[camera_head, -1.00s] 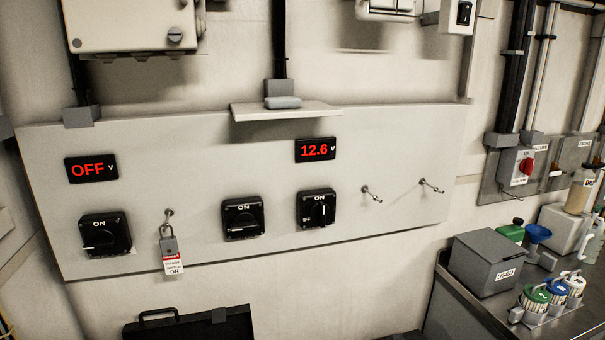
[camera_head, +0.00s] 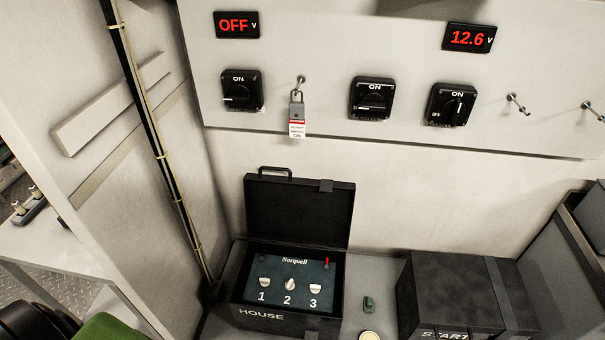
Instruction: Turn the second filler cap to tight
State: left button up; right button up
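The second filler cap (camera_head: 289,285) is the middle one of three pale caps on the dark top of the open HOUSE battery box (camera_head: 262,317). The numeral 2 is printed below it. Its grip is turned differently from its neighbours. Cap 1 (camera_head: 264,282) is on its left and cap 3 (camera_head: 316,288) on its right; both look alike, with flat tops. The box's black lid (camera_head: 299,212) stands raised behind the caps. Neither of my grippers shows in this view.
A closed START box (camera_head: 455,290) stands to the right. A small green item (camera_head: 368,304) and a round pale-topped item (camera_head: 369,336) lie between the boxes. The switch panel (camera_head: 330,115) with a hanging padlock (camera_head: 297,114) is above. A cable conduit (camera_head: 160,150) runs down the left wall.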

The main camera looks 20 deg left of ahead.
aim_at(289, 285)
jog(key=u, duration=0.85)
